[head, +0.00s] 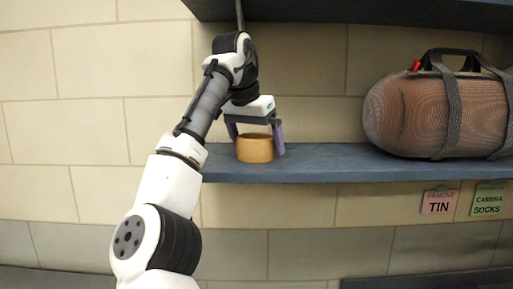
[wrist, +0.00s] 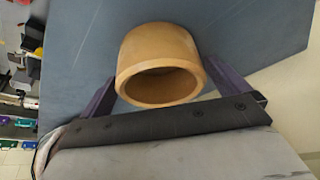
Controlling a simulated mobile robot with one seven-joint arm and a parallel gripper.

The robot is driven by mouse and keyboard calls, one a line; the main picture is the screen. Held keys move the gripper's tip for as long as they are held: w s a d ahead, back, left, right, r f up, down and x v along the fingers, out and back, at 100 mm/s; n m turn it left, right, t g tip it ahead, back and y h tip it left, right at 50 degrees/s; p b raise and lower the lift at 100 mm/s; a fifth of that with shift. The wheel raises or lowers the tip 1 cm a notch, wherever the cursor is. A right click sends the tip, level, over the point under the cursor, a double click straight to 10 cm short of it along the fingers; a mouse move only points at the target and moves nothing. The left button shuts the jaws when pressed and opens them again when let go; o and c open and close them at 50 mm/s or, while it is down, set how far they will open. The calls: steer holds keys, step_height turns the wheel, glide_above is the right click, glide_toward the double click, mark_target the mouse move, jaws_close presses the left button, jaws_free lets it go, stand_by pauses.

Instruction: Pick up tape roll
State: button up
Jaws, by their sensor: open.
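The tape roll (head: 254,149) is a tan ring standing on the blue-grey shelf (head: 310,163), near its left end. In the wrist view the tape roll (wrist: 150,45) shows its open top, with a dark inside. My gripper (head: 256,146) comes down from above and is open. One finger is on each side of the roll. In the wrist view my gripper (wrist: 160,92) has its purple fingers to the left and right of the roll. Whether either finger touches the roll I cannot tell.
A brown mesh bag (head: 430,115) with dark straps lies on the shelf at the right. Another dark shelf (head: 370,10) is above. The shelf between roll and bag is clear.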

steer(key=shift+c, duration=0.4)
steer(key=c, duration=0.9)
steer(key=shift+r, duration=0.2)
